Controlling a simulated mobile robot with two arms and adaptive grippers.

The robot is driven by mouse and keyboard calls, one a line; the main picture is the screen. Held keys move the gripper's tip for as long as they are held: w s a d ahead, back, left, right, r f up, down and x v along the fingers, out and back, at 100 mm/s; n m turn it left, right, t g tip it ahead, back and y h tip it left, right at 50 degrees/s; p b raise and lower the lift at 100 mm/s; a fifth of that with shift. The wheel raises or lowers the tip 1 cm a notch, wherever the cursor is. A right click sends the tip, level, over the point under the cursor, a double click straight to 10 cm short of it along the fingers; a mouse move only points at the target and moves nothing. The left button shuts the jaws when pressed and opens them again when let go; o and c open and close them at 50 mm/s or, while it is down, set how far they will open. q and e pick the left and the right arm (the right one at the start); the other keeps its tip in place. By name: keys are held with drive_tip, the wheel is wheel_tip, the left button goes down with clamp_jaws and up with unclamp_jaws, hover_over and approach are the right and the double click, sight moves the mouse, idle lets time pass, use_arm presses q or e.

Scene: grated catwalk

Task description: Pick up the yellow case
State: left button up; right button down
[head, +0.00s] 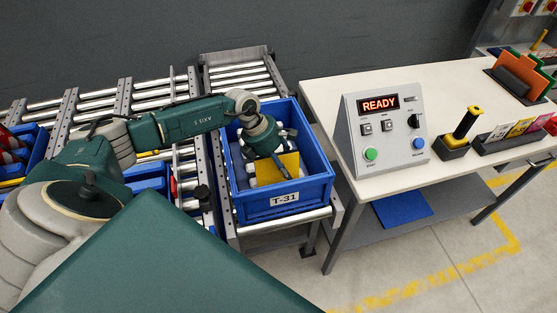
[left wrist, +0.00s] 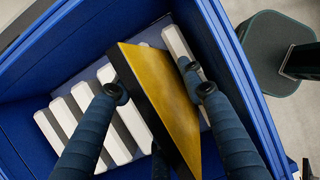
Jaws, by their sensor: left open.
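The yellow case (head: 266,172) stands tilted inside a blue bin (head: 284,199) labelled T-31. In the left wrist view the case (left wrist: 166,95) shows a yellow broad face and a dark edge. My left gripper (head: 283,166) reaches down into the bin from above. In the left wrist view its open fingers (left wrist: 155,82) lie on either side of the case. I cannot tell whether either finger touches it. My right gripper is not in view.
White and grey ribbed pieces (left wrist: 85,125) lie in the bin beside the case. The bin sits on a roller conveyor (head: 240,75). To the right, a white table (head: 335,98) holds a control box (head: 385,130) reading READY. Another blue bin (head: 150,178) is at left.

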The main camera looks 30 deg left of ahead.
use_arm(q)
drive_tip(key=shift+f+b, duration=0.25)
drive_tip(key=shift+b, duration=0.1)
drive_tip(key=shift+c, duration=0.2)
clamp_jaws()
